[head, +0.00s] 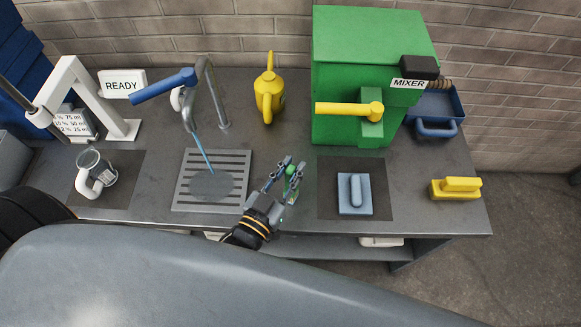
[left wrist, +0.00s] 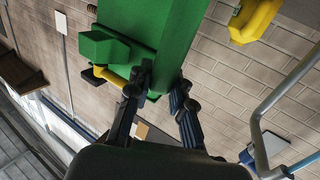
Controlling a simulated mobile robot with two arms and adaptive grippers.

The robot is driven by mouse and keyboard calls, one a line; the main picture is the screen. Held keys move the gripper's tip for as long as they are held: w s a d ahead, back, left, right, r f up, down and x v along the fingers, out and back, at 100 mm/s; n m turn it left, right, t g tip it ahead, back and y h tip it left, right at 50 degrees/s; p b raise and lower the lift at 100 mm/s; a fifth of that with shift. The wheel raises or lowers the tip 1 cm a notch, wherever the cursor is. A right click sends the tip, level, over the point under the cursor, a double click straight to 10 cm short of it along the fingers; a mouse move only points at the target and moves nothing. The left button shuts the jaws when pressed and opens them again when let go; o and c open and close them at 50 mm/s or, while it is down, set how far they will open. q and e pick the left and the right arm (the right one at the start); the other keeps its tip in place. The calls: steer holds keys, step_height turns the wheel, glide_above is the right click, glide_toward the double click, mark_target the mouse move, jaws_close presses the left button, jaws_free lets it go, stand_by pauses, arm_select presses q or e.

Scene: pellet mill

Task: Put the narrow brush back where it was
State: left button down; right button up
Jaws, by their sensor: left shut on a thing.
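My left gripper (head: 285,169) is over the front of the bench, between the drain grate and the dark mat. It is shut on a small green thing (head: 292,170), mostly hidden by the fingers. This may be the narrow brush, but I cannot tell for certain. In the left wrist view, the fingers (left wrist: 160,88) stand in front of the green mixer, and the held thing is not clear there. A yellow block with a handle (head: 456,187), possibly another brush, lies at the bench's right end. My right gripper is not in view.
The green mixer (head: 365,65) with its yellow lever (head: 345,109) stands behind and right. A grey-blue handled block (head: 355,205) lies on the dark mat (head: 328,190). A yellow can (head: 269,90) stands behind.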

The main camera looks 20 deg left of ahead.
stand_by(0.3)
arm_select(q)
steer(key=shift+f, duration=0.1)
steer(key=c, duration=1.1)
jaws_free()
steer(key=o, duration=1.1)
steer(key=s+a+p, duration=0.1)
steer(key=s+p, duration=0.1)
steer(key=s, duration=0.7)
steer(key=shift+a, duration=0.35)
